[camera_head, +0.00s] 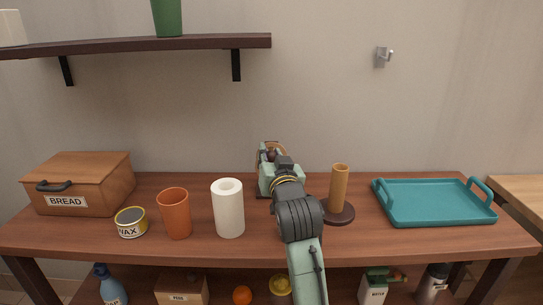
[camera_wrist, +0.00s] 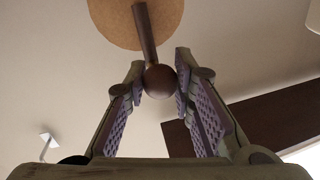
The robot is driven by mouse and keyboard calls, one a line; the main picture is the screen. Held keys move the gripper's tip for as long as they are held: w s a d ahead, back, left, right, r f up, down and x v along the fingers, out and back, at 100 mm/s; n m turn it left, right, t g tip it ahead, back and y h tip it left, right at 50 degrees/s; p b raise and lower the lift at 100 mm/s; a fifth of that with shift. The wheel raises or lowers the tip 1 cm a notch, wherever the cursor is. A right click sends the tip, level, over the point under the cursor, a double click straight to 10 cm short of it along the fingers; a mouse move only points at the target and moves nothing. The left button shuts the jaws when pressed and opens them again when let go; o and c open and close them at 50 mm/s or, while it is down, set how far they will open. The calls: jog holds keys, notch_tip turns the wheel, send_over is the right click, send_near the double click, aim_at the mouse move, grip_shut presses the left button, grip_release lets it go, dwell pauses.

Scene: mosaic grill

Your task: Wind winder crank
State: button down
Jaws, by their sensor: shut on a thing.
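In the wrist view a tan round disc (camera_wrist: 112,22) of the winder shows at the top, cut off by the picture edge. A dark brown crank rod with a round knob (camera_wrist: 160,82) reaches from it towards me. My gripper (camera_wrist: 159,68) is shut on the knob, with one purple-padded finger on each side of it. In the head view my arm reaches over the table and hides most of the winder.
A wooden table (camera_head: 355,240) carries a bread box (camera_head: 95,170), a wax tin (camera_head: 131,222), an orange cup (camera_head: 175,213), a white roll (camera_head: 229,208), a brown post on a round base (camera_head: 339,190) and a teal tray (camera_head: 435,203). A dark shelf (camera_head: 140,43) hangs above left.

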jog(key=shift+a+f+n+g+h+p, duration=0.1)
jog(key=shift+a+f+n+g+h, duration=0.15)
jog(key=shift+a+n, duration=0.8)
jog(key=shift+a+f+n+g+h+p, duration=0.15)
jog(key=shift+a+f+n, duration=0.25)
jog(key=shift+n, duration=1.2)
jog(key=shift+a+f+n+g+h+p, duration=0.1)
jog(key=shift+a+f+n+g+h, duration=0.15)
jog(key=shift+a+n, duration=0.75)
jog(key=shift+d+n, duration=0.35)
jog(key=shift+n, duration=0.1)
jog(key=c, duration=1.3)
grip_release()
jog(key=shift+c, duration=0.2)
jog(key=shift+s, duration=0.1)
jog(key=s+d+r, duration=0.1)
jog(key=s, duration=0.6)
jog(key=shift+s, duration=0.15)
jog(key=shift+c, duration=0.5)
